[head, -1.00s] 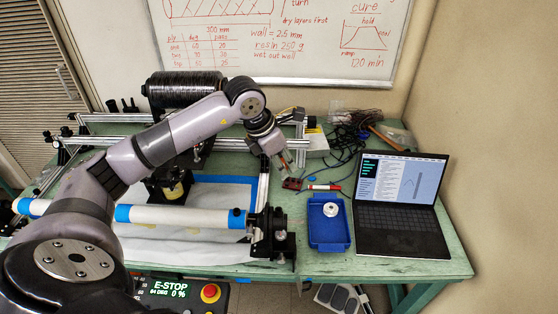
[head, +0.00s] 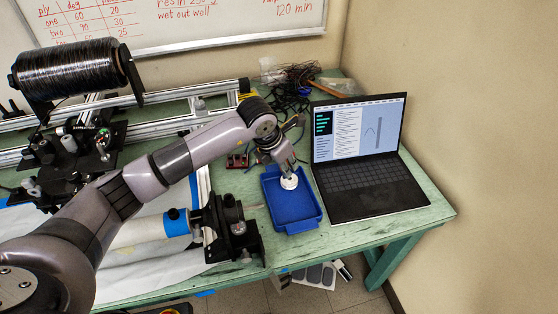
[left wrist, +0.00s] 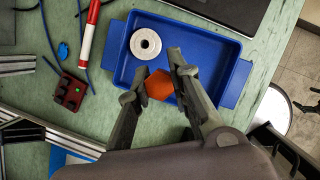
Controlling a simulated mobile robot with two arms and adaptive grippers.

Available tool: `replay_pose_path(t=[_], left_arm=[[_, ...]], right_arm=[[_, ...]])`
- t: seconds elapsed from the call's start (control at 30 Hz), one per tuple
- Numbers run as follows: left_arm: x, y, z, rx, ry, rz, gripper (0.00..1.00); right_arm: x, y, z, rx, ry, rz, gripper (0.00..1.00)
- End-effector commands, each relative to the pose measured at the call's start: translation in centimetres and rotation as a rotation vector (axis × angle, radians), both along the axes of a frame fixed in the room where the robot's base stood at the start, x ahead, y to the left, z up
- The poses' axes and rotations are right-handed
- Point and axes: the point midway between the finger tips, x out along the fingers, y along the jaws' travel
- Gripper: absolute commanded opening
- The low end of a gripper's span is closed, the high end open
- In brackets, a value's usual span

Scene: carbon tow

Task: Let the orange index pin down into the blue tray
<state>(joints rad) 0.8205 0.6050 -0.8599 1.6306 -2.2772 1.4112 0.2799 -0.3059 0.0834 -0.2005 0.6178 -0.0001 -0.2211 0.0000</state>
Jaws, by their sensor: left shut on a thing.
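The orange index pin (left wrist: 160,86) is between the fingers of my left gripper (left wrist: 162,72) in the left wrist view. The fingers are shut on it. The pin shows against the floor of the blue tray (left wrist: 206,62); its height above that floor is hard to judge. In the head view my left gripper (head: 289,167) points down over the upper part of the blue tray (head: 298,214), and I cannot make out the pin there. A white round spool (left wrist: 145,44) lies in the tray beside the gripper; it also shows in the head view (head: 289,182). My right gripper is out of view.
An open laptop (head: 365,165) stands close to the tray's right. A black clamp fixture (head: 237,232) with a white tube is at its left. A red-and-white marker (left wrist: 89,30) and a small red board (left wrist: 69,90) lie beside the tray. Cables are behind.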

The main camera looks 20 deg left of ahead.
Motion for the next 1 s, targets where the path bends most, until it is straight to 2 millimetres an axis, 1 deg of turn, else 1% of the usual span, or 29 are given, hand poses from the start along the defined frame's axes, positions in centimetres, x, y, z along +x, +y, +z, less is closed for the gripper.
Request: replay_pose_path(t=[0.03,0.17,0.3,0.4,0.53,0.73,0.77,1.0], left_arm=[[0.0,0.0,-0.7,0.000,0.001,0.000,0.00],[-0.1,0.0,-2.3,0.001,0.002,0.001,0.00],[0.0,0.0,-4.0,-0.001,0.002,0.001,0.00],[-0.1,0.0,-4.8,-0.002,0.002,0.000,0.00],[0.0,0.0,-5.1,-0.001,0.000,0.000,0.00],[0.0,0.0,-5.1,0.000,0.000,0.000,0.00],[0.0,0.0,-5.1,0.000,0.000,0.000,0.20],[0.0,0.0,-5.1,0.000,0.001,0.000,0.36]], right_arm=[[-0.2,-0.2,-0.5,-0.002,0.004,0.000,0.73],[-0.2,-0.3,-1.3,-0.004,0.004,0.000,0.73],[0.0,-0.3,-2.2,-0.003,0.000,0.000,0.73],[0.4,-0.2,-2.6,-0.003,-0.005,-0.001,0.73],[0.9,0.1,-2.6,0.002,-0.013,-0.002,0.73],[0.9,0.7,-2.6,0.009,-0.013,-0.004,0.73],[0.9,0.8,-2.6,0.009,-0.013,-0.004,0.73],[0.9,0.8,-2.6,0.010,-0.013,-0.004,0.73]])
